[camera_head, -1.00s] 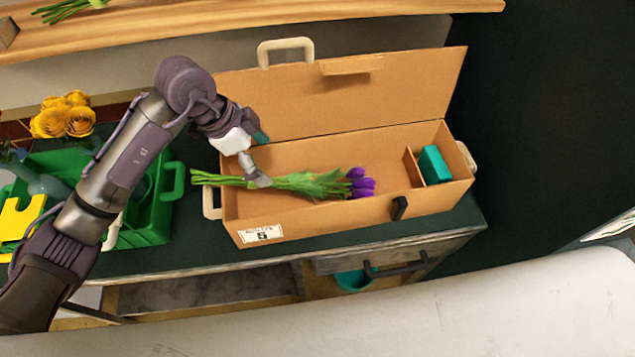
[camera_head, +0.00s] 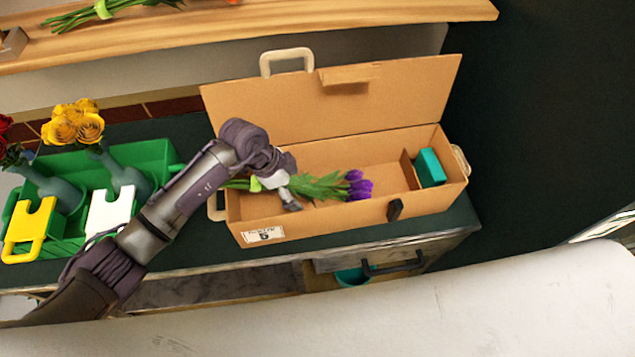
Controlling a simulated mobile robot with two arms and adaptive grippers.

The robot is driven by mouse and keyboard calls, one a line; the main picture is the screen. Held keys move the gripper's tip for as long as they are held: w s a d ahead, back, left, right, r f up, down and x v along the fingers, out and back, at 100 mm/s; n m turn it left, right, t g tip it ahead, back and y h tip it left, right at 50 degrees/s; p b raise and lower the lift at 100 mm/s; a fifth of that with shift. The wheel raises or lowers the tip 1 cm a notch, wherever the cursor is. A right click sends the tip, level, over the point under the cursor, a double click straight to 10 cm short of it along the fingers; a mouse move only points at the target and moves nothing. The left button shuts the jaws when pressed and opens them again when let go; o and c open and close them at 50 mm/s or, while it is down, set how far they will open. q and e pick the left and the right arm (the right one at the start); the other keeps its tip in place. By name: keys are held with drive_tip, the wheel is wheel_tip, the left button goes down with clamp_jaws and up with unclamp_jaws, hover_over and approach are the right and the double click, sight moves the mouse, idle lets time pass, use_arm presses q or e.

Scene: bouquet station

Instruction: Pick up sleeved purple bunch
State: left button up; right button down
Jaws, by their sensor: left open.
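The purple bunch (camera_head: 358,185) lies in the open cardboard box (camera_head: 318,215), with its purple blooms towards the right and its green stems towards the left. My left gripper (camera_head: 276,187) is open at the stem part of the bunch, inside the left half of the box. One grey fingertip shows in front of the stems. The gripper and wrist hide part of the stems, and I cannot make out a sleeve. My right gripper is not in view.
A teal block (camera_head: 430,167) sits in the box's right compartment. The raised lid (camera_head: 335,98) stands behind. A green crate (camera_head: 155,160) with vases and yellow flowers (camera_head: 74,122) stands at left. A wooden shelf (camera_head: 300,20) with more stems is above.

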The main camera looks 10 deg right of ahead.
use_arm(q)
drive_tip(key=shift+f, duration=0.2)
drive_tip(key=c, duration=1.6)
drive_tip(key=shift+w+r, duration=0.1)
drive_tip(key=shift+r, duration=0.05)
clamp_jaws()
